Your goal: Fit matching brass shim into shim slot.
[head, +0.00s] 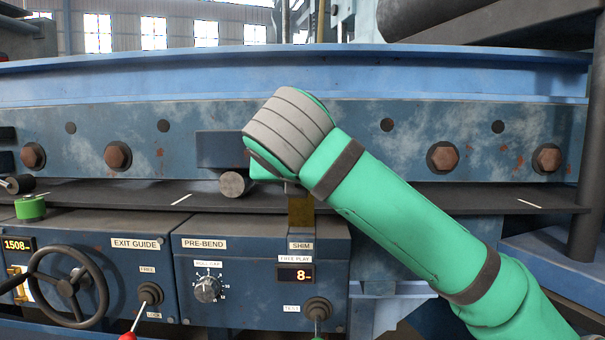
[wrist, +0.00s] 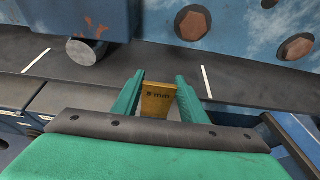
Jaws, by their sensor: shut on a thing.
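The brass shim (head: 301,212) is a small flat plate held upright above the panel label SHIM. In the wrist view the shim (wrist: 158,100) stands between the two green fingers of my gripper (wrist: 160,84), and its marking appears to read 8 mm. My gripper is shut on it. In the head view my wrist hides most of the fingers. The FREE PLAY display (head: 296,274) under the SHIM label (head: 301,245) shows 8. The shim's lower end is at the top edge of the panel; I cannot make out the slot or whether the shim is in it.
A dark plate strip (head: 120,193) runs behind the shim, below a blue beam (head: 75,140) with rusty bolts. A TEST lever (head: 317,308), PRE-BEND knob (head: 207,289) and handwheel (head: 70,284) line the front panel.

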